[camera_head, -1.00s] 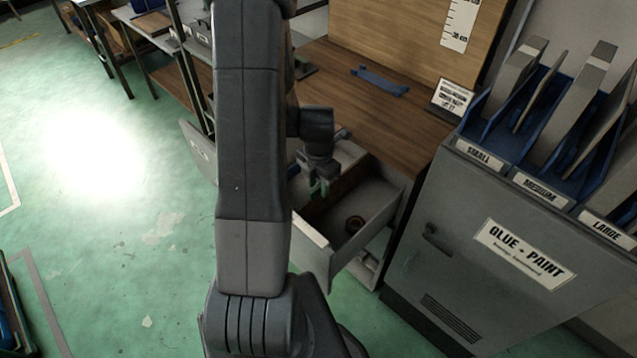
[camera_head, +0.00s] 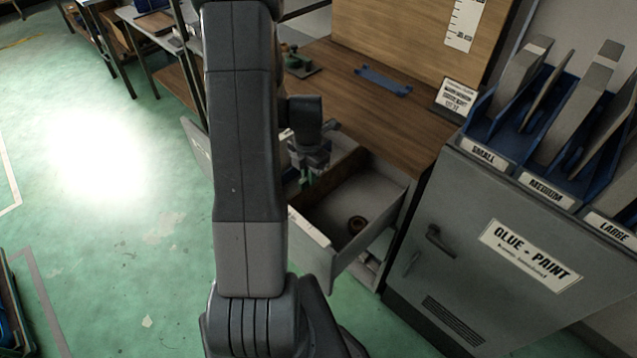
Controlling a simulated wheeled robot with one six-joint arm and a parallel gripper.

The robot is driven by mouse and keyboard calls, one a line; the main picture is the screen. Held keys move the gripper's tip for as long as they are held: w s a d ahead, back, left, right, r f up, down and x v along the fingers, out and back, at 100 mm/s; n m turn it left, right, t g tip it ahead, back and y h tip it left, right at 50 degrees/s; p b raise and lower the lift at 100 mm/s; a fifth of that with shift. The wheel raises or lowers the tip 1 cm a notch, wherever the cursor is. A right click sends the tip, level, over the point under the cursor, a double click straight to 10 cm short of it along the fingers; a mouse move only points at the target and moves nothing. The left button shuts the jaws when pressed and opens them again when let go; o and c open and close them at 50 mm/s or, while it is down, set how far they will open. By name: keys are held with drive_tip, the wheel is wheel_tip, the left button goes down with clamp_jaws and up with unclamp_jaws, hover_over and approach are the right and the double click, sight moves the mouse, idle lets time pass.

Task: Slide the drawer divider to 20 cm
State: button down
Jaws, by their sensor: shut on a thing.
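The drawer (camera_head: 372,230) stands pulled out from the wooden bench, its inside seen from above. The drawer divider (camera_head: 345,166) crosses the drawer as a thin wall in its left part, partly hidden by my gripper and arm. My gripper (camera_head: 308,180) is low over the left part of the drawer, fingers pointing down, shut on the divider near its front end. The fingertips are small and dark here, and the exact contact is hard to see.
A grey cabinet (camera_head: 470,235) stands close on the right, with panels in blue racks on top. A blue part (camera_head: 384,80) lies on the bench. A scale (camera_head: 464,25) hangs on the back board.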

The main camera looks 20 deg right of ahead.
drive_tip(key=shift+w+a, duration=0.15)
drive_tip(key=shift+w, duration=0.2)
drive_tip(key=c, duration=1.4)
unclamp_jaws()
drive_tip(key=shift+s, duration=0.1)
drive_tip(key=shift+c, duration=0.2)
drive_tip(key=shift+r, duration=0.1)
wheel_tip(320, 180, up, 14)
drive_tip(key=shift+f, duration=0.2)
wheel_tip(320, 180, down, 14)
drive_tip(key=shift+r, duration=0.15)
drive_tip(key=shift+s+d, duration=0.2)
drive_tip(key=shift+s, duration=0.15)
